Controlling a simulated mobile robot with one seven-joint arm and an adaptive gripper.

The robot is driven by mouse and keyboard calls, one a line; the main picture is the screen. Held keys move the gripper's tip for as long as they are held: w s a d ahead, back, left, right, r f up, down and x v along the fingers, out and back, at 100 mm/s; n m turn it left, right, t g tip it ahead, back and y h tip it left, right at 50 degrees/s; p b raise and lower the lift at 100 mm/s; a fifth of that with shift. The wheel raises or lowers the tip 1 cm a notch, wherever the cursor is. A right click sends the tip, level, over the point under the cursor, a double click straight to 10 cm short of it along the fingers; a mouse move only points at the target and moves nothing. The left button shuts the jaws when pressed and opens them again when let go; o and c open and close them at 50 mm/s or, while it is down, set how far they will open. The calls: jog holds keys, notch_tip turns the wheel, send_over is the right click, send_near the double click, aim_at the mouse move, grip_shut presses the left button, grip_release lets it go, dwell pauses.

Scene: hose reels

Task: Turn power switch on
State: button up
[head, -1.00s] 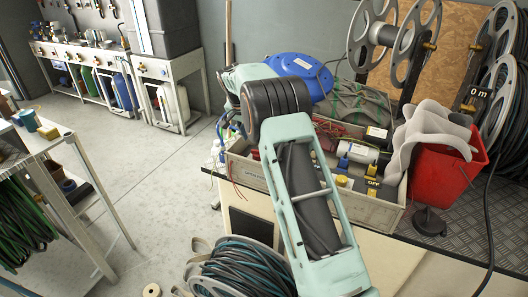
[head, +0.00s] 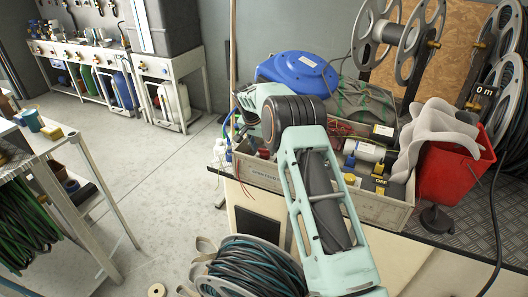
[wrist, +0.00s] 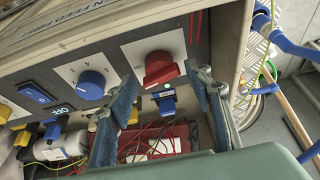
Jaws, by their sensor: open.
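In the wrist view, which looks at a control panel tilted and upside down, a red rotary knob (wrist: 160,68) sits on a white plate with small "ON" lettering beside it. My gripper (wrist: 165,78) is open and empty. Its two blue-padded fingers stand on either side of the red knob, apart from each other; I cannot tell whether they touch it. To the left are a blue dial (wrist: 92,84) on a numbered white plate and a blue rocker switch (wrist: 38,96) near an "OFF" label. In the head view my arm hides the gripper and the panel's front.
The low crate (head: 395,208) on the bench holds cylinders and wires. A red bucket (head: 450,172) stands at its right and a blue reel (head: 298,72) behind it. A hose coil (head: 255,268) lies in front.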

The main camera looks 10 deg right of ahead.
aim_at(263, 151)
jog(key=shift+x, duration=1.5)
jog(key=c, duration=0.9)
jog(key=shift+w+f+m+h+b, duration=0.15)
jog(key=shift+m+h+b, duration=0.15)
jog(key=shift+m+b, duration=0.3)
jog(key=shift+m+g, duration=0.3)
jog(key=shift+m, duration=0.6)
jog(key=shift+h, duration=0.3)
jog(key=o, duration=0.9)
